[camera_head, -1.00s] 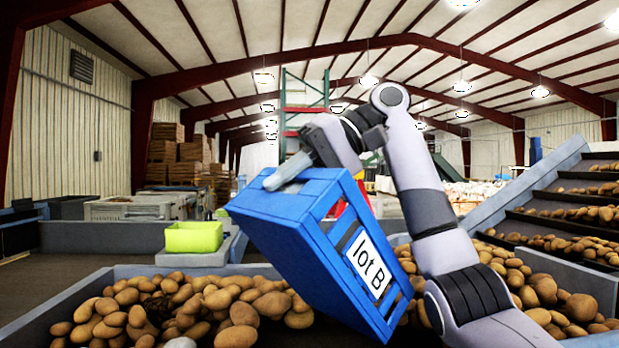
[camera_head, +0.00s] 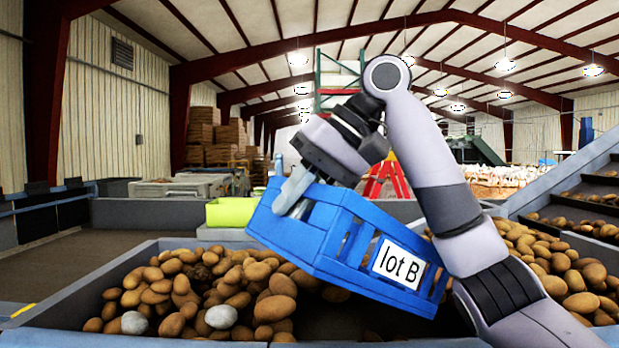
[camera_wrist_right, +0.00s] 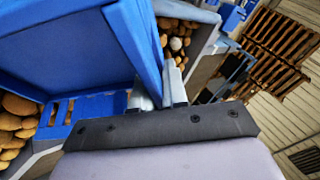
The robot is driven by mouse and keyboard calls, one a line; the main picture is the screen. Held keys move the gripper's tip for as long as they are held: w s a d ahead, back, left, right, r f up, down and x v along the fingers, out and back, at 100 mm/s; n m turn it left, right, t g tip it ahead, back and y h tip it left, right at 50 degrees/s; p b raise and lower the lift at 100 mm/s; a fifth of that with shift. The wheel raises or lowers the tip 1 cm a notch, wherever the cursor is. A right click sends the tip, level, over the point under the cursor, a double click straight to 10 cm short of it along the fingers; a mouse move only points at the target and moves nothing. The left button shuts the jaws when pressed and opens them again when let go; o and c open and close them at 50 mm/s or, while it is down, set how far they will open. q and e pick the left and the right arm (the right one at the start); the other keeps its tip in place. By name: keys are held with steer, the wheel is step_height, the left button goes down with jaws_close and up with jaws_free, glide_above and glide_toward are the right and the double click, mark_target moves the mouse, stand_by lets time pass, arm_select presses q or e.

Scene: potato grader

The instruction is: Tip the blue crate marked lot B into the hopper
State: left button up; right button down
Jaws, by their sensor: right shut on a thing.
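The blue crate (camera_head: 320,240) with the "lot B" label (camera_head: 398,264) hangs in the air over a grey-walled bin of potatoes (camera_head: 75,300), probably the hopper. The crate is tilted, its labelled right end lower. My right gripper (camera_head: 292,192) is shut on the wall at its left end. In the right wrist view the gripper (camera_wrist_right: 158,92) grips the crate's blue wall (camera_wrist_right: 133,40). My left gripper is not in view.
A lime-green tub (camera_head: 228,212) stands behind the bin. Two pale, stone-like lumps (camera_head: 221,316) lie among the potatoes. More potatoes (camera_head: 560,275) lie to the right, below a sloping conveyor (camera_head: 575,180). A red stepladder (camera_head: 388,180) stands behind my arm.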

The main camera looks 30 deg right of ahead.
steer(key=a+f+h+p, duration=0.1)
steer(key=a+f+h, duration=0.2)
steer(key=f, duration=0.2)
steer(key=a+f+n+h+p, duration=0.1)
steer(key=a+f+h, duration=0.1)
steer(key=a+f, duration=0.2)
step_height(320, 180, down, 3)
steer(key=shift+s+r+h, duration=0.15)
steer(key=shift+r+h, duration=0.05)
steer(key=shift+h, duration=0.2)
steer(key=shift+a, duration=0.1)
steer(key=shift+s, duration=0.1)
